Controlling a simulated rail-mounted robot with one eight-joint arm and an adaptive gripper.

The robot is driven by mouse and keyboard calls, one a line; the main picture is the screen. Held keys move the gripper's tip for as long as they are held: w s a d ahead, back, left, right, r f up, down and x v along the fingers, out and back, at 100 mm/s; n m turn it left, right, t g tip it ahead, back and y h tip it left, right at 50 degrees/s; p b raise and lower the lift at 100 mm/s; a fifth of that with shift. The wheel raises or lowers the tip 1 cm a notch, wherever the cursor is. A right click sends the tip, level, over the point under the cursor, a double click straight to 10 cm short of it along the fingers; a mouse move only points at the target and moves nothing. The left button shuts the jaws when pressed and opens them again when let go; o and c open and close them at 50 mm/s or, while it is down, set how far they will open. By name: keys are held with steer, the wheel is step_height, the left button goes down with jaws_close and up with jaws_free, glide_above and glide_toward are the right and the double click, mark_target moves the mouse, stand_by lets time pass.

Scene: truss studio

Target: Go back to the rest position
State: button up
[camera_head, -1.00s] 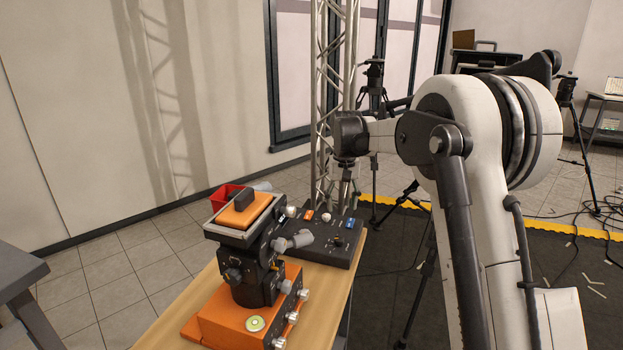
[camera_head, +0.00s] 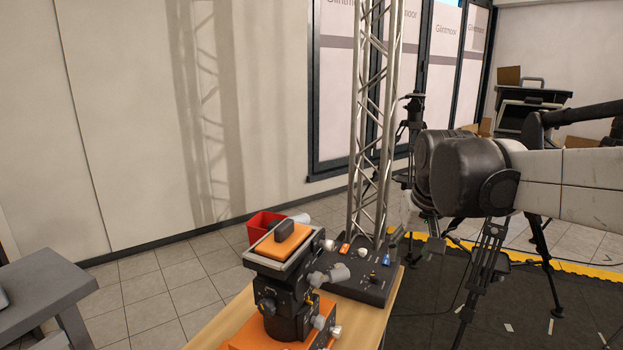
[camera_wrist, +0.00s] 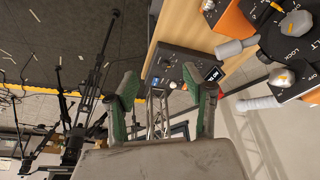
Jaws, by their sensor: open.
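My gripper shows in the wrist view (camera_wrist: 160,88), with its two green-padded fingers spread wide and nothing between them. Beyond the fingers lie the wooden table (camera_wrist: 183,32) and a dark control panel (camera_wrist: 172,66), seen at a turned angle. In the head view my arm reaches in from the right edge, and a dark joint covers the middle right. The fingers cannot be made out clearly there.
A tripod head with an orange plate (camera_head: 283,243) stands on the table (camera_head: 235,322), beside a control panel (camera_head: 350,288). A red bin (camera_head: 261,222) is behind it. A truss tower (camera_head: 372,130) and tripods (camera_head: 413,120) stand close behind my arm. A grey table (camera_head: 45,293) is at left.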

steer(key=s+f+t, duration=0.1)
steer(key=s+f, duration=0.2)
steer(key=s, duration=0.7)
steer(key=s+f+t, duration=0.2)
steer(key=s+f, duration=0.2)
steer(key=s, duration=0.6)
